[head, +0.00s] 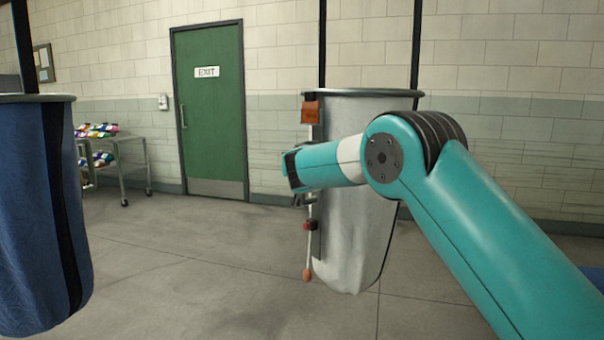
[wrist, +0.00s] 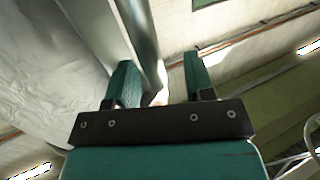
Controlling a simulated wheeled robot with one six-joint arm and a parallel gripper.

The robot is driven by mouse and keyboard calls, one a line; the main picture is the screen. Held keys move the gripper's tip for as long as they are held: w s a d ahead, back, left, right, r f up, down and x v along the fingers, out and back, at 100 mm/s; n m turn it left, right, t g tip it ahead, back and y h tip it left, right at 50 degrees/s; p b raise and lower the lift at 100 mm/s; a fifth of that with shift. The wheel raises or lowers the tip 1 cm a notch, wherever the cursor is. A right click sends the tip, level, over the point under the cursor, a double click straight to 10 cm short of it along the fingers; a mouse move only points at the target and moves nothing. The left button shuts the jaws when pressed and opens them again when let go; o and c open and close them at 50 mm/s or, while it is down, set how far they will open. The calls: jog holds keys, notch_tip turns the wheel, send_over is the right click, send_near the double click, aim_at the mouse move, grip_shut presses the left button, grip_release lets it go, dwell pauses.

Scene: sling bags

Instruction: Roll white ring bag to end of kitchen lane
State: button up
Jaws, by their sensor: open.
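The white ring bag (head: 352,240) hangs upright from two black straps in the middle of the head view. Its round grey ring (head: 385,93) is at the top, with an orange tag (head: 312,112) on the left side. A cord with a red clip (head: 310,226) hangs below the tag. My arm crosses in front of the bag, and its wrist end is at the bag's left edge. In the wrist view my gripper (wrist: 162,75) is open. White bag fabric (wrist: 45,80) fills the left there, and a grey edge passes by the left finger. Contact cannot be told.
A blue bag (head: 40,220) hangs at the near left. A cart (head: 118,170) with colourful items stands behind it. A green exit door (head: 210,115) is in the back wall. The concrete floor (head: 190,260) between the two bags is clear.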

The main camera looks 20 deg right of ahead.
jog(key=s+a+b, duration=0.2)
jog(key=s, duration=1)
jog(key=shift+s+a, duration=0.2)
dwell(0.4)
jog(key=s+a+f+n+g+y, duration=0.1)
jog(key=s+f+n+g+y, duration=0.4)
jog(key=s, duration=0.9)
jog(key=s+a+f+n+g, duration=0.15)
jog(key=s+f+g, duration=0.35)
jog(key=s, duration=0.9)
jog(key=s+a+f+n+g+y, duration=0.25)
jog(key=s+g, duration=0.45)
jog(key=s, duration=0.7)
notch_tip(320, 180, up, 15)
jog(key=s+p, duration=0.1)
jog(key=p, duration=1.4)
jog(key=shift+s+d+g, duration=0.3)
